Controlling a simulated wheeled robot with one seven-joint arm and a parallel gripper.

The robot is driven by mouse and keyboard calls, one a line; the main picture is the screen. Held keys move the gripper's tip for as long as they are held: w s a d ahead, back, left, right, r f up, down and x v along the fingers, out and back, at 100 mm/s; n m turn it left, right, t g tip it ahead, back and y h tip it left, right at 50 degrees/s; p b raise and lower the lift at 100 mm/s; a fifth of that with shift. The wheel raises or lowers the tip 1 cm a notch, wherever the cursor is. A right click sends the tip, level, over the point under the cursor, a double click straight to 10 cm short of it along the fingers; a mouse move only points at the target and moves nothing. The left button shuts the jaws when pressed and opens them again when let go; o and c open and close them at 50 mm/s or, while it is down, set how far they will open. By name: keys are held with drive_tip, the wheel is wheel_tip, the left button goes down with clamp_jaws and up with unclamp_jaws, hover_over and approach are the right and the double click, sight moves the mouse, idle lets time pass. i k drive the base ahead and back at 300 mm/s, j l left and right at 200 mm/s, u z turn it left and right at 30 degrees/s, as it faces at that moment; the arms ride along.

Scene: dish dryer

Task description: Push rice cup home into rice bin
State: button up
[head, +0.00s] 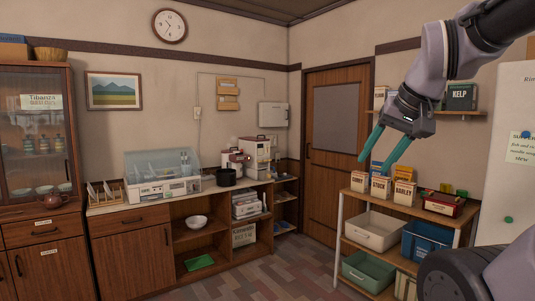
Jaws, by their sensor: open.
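My gripper (375,166) is in the upper right of the head view, with its two teal fingers apart and nothing between them. It hangs in the air, seen in front of the shelf with the boxes. A tall cream bin (258,153) stands at the right end of the counter by the back corner; it looks like the rice bin. It is far from my gripper in the picture. The rice cup is too small to make out; I cannot tell where it sits.
A shelf unit (397,214) with boxes stands at right, before a wooden door (329,140). The floor (289,266) in the middle is clear.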

sight(263, 176)
drive_tip(key=i+l+u, duration=0.3)
drive_tip(key=i+l, duration=0.75)
drive_tip(key=i, duration=0.5)
drive_tip(key=i+l+u, duration=0.3)
drive_tip(key=i+l, duration=1.05)
drive_tip(key=i, duration=0.1)
